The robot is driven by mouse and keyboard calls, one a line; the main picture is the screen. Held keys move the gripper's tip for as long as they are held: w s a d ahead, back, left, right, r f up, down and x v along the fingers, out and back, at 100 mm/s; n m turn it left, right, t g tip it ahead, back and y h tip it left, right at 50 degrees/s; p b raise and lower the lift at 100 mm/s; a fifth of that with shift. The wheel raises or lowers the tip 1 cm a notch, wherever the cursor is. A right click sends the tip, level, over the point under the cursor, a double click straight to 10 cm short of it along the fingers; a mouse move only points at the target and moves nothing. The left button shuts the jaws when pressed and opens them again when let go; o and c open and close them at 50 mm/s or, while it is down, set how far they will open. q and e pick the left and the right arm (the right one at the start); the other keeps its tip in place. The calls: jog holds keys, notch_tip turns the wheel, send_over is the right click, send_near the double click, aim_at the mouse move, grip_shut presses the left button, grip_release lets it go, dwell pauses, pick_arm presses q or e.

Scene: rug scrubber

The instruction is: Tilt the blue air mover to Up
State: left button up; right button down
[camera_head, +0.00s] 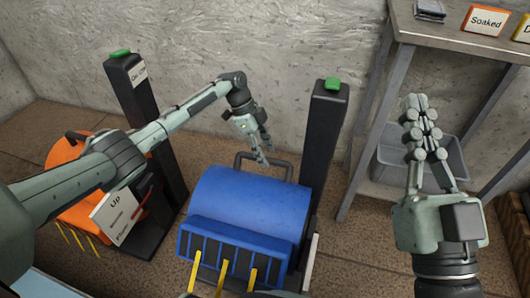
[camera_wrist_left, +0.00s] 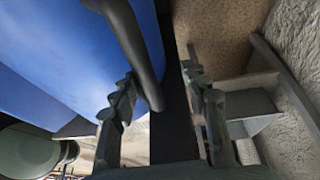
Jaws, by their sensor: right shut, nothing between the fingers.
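The blue air mover (camera_head: 250,205) sits between dark posts on the floor, with its slotted front and yellow strips facing me. Its dark handle (camera_head: 263,157) stands at the back top and also shows in the left wrist view (camera_wrist_left: 138,50). My left gripper (camera_head: 266,155) is open at the handle. In the left wrist view its fingers (camera_wrist_left: 163,100) are apart, with the handle's bend between them in the picture; contact cannot be told. A white sign (camera_head: 115,215) reads "Up" above smaller lines. My right gripper (camera_head: 422,105) is shut and empty, raised at the right.
An orange air mover (camera_head: 80,180) stands at the left, partly behind my left arm. Dark posts with green tops (camera_head: 324,130) flank the blue one. A metal table (camera_head: 450,35) with a "Soaked" sign (camera_head: 483,20) is at the right, a grey bin (camera_head: 455,160) beneath it.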

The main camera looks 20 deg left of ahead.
dwell(0.4)
pick_arm(q)
jog(key=shift+a+r, duration=0.1)
jog(key=v, duration=1.1)
jog(key=shift+r, duration=0.4)
jog(key=shift+s+a, duration=0.1)
jog(key=shift+a, duration=0.05)
